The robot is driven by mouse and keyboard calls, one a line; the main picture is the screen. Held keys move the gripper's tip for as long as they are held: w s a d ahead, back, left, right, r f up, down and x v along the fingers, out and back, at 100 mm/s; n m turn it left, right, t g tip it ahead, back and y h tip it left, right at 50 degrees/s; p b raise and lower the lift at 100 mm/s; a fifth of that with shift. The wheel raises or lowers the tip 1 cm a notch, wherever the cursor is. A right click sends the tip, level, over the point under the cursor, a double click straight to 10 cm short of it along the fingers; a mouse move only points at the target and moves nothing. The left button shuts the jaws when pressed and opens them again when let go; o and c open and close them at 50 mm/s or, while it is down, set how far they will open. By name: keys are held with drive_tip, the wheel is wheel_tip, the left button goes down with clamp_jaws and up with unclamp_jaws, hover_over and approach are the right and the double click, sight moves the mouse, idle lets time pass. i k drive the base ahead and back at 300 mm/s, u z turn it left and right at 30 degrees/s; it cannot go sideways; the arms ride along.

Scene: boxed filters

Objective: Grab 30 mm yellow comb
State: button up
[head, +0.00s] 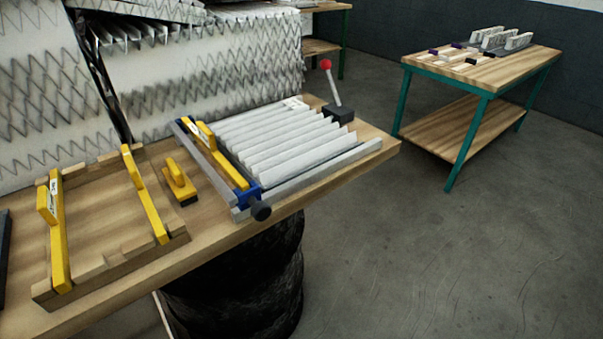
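Several yellow combs are in the head view. One long yellow comb with an upright grip (59,235) lies across the left side of a wooden frame (108,267). Another long yellow comb (146,197) lies across the frame's right side. A third yellow comb (219,157) lies along the left edge of a pleated white filter in a metal fixture. A short yellow tool with a dark base (180,183) stands between frame and fixture. The small labels are unreadable, so I cannot tell which comb is 30 mm. My gripper is not in view.
The workbench (220,221) holds the frame and the fixture with its pleated filter (290,145). A red-knobbed lever (331,85) rises at its right end. Pleated sheets stand behind. A black drum (240,285) is below. A green-legged table (480,75) stands across open floor.

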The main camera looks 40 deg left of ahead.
sight(202, 136)
drive_tip(key=u, duration=0.2)
drive_tip(key=i, duration=1.1)
drive_tip(key=u, duration=2.95)
